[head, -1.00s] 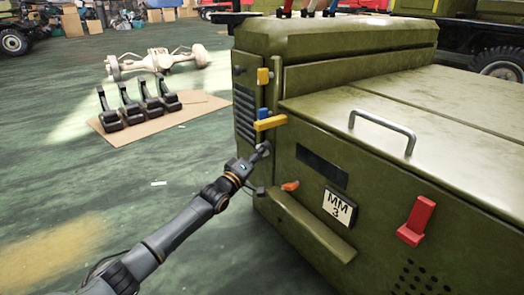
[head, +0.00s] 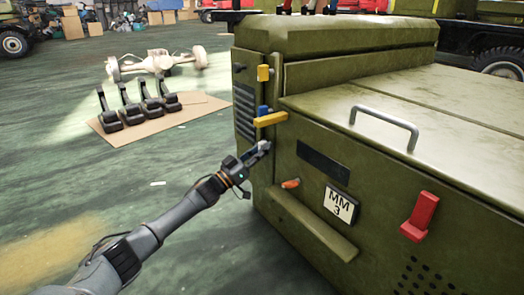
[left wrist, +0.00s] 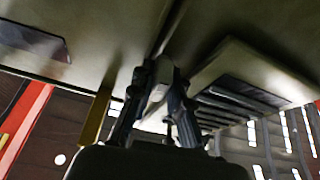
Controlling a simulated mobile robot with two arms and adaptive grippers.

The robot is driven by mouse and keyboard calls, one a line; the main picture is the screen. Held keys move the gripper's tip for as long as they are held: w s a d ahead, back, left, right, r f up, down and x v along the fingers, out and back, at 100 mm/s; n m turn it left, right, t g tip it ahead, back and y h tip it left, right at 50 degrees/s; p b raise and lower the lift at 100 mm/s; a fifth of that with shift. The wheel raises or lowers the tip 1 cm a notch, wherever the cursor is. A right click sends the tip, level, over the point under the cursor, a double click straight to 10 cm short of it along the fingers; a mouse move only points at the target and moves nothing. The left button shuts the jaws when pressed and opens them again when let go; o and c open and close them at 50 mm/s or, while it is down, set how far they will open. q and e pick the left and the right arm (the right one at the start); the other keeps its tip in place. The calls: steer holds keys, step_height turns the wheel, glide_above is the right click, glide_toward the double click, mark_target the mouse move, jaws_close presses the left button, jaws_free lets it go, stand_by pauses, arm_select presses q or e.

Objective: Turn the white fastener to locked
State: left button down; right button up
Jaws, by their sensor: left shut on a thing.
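In the left wrist view, a pale whitish piece, which looks like the white fastener (left wrist: 158,92), sits between the two dark fingers of my left gripper (left wrist: 160,100). The fingers are shut on it, close to a seam in the green panels. The picture is dim, so the fastener's exact angle cannot be told. In the head view my left gripper (head: 264,148) is at the front corner of the green cabinet (head: 320,215), just below a yellow handle (head: 271,119). The fastener is hidden there by the gripper. My right gripper is not in view.
The cabinet front also carries an orange lever (head: 290,183), an MM 3 plate (head: 341,203) and a red handle (head: 419,217). A blue knob (head: 263,111) and yellow block (head: 263,73) are above the gripper. Black pedals (head: 140,104) stand on cardboard at left. Floor between is clear.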

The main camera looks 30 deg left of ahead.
arm_select(q)
steer(key=shift+f+m+h, duration=0.1)
steer(key=shift+m+h, duration=0.3)
steer(key=shift+m, duration=0.4)
steer(key=c, duration=1.3)
jaws_free()
steer(key=v, duration=1.2)
steer(key=shift+a, duration=0.1)
